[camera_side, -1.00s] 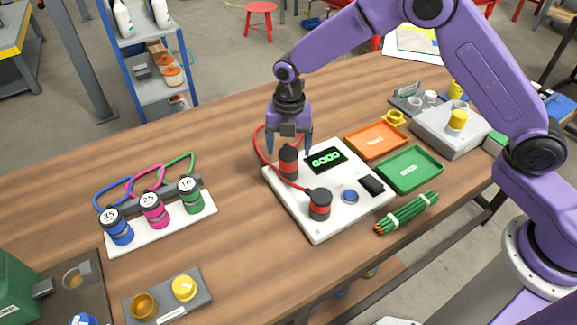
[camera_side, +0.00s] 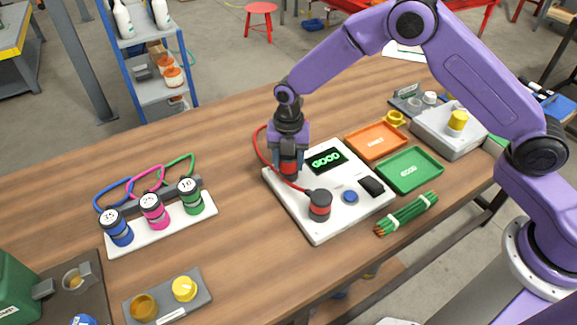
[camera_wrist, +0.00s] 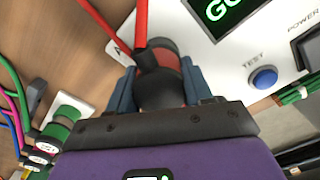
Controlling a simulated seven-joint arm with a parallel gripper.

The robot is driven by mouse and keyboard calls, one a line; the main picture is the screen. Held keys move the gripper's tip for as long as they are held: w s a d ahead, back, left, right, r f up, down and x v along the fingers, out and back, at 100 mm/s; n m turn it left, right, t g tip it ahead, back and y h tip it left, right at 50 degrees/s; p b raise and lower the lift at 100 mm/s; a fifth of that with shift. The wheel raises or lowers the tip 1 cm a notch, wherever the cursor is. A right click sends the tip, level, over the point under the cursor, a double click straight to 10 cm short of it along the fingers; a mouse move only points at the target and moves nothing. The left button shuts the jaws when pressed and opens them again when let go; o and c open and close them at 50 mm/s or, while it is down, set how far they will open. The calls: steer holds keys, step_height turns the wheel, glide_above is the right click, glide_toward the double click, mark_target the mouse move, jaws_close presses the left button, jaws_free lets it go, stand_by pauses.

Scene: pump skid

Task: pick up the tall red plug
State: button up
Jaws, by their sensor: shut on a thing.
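The tall red plug (camera_side: 289,168) has a red body and black parts and stands upright at the left corner of a white test box (camera_side: 315,229). My gripper (camera_side: 289,172) is above it with its fingers down on either side, shut on the plug. In the wrist view the black end of the plug (camera_wrist: 160,92) sits between the two blue-grey fingers (camera_wrist: 160,88). The plug's lower end is partly hidden. A red cable (camera_side: 257,150) loops round the box's left side. A second red and black plug (camera_side: 320,204) stands on the box's front corner.
The box has a display reading GOOD (camera_side: 326,160) and a blue button (camera_side: 350,197). An orange tray (camera_side: 376,141), a green tray (camera_side: 411,170) and green sticks (camera_side: 406,213) lie right. Bare table lies between.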

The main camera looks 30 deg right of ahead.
steer(key=shift+r, duration=0.55)
step_height(320, 180, up, 2)
steer(key=shift+r, duration=0.15)
steer(key=s+d+r, duration=0.2)
steer(key=s+r, duration=0.1)
steer(key=s, duration=0.1)
steer(key=s+d+r, duration=0.1)
steer(key=s+r, duration=0.2)
steer(key=s, duration=0.1)
steer(key=s+d+r, duration=0.2)
steer(key=s+r, duration=0.1)
steer(key=s, duration=0.1)
steer(key=shift+s+d+r, duration=0.3)
steer(key=shift+s+d, duration=0.05)
steer(key=shift+s, duration=0.05)
steer(key=w+d+f, duration=0.1)
steer(key=d+f, duration=0.3)
steer(key=d, duration=0.5)
steer(key=shift+d, duration=0.35)
steer(key=s+d+f, duration=0.2)
steer(key=d+f, duration=0.2)
steer(key=d, duration=0.7)
steer(key=shift+s+a+f, duration=0.1)
steer(key=shift+f, duration=1.7)
steer(key=shift+a+f, duration=0.1)
steer(key=shift+f, duration=1.65)
